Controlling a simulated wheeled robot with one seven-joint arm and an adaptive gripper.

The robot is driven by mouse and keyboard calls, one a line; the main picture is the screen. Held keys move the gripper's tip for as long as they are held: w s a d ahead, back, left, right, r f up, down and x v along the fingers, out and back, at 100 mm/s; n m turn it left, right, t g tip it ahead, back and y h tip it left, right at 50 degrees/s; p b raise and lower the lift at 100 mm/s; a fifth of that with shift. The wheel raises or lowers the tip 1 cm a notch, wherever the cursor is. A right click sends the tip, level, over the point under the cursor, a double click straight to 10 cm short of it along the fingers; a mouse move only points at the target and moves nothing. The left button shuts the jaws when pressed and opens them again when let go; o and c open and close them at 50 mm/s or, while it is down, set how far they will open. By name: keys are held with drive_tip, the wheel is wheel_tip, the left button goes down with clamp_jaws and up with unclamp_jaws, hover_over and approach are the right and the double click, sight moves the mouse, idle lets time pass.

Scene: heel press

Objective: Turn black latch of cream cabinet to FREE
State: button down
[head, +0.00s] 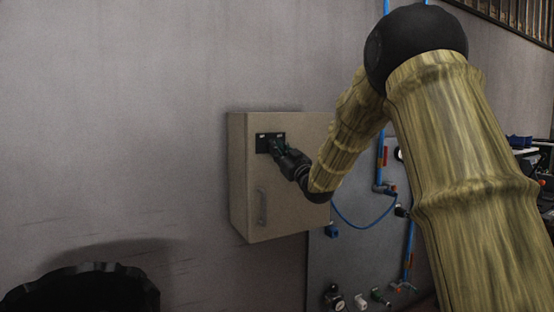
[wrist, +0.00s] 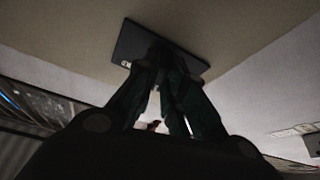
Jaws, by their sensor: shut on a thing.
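The cream cabinet (head: 285,190) hangs on the grey wall, with its door shut and a vertical handle (head: 261,206) low on the left. A dark latch plate (head: 263,144) with small pale labels sits near the top of its front; it also shows in the wrist view (wrist: 135,42). My gripper (head: 276,148) reaches the plate from the right. In the wrist view my gripper (wrist: 165,75) has its fingertips shut on the black latch at the plate. The latch itself is hidden by the fingers, so its angle and the label it points to cannot be told.
A panel (head: 330,262) with blue pipes, a hose and several fittings is below and right of the cabinet. A black bin (head: 85,290) stands at the lower left. The wall left of the cabinet is bare.

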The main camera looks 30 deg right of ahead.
drive_tip(key=n+y+b, duration=0.1)
drive_tip(key=n, duration=0.2)
drive_tip(key=n+g+y+b, duration=0.1)
drive_tip(key=n, duration=0.1)
drive_tip(key=n+y, duration=0.1)
drive_tip(key=n, duration=0.2)
drive_tip(key=shift+d+n+g+b, duration=0.25)
drive_tip(key=shift+n+g+b, duration=0.05)
drive_tip(key=shift+g+b, duration=0.1)
drive_tip(key=c, duration=1.5)
unclamp_jaws()
drive_tip(key=shift+y, duration=0.4)
drive_tip(key=shift+r, duration=0.1)
drive_tip(key=v, duration=1.2)
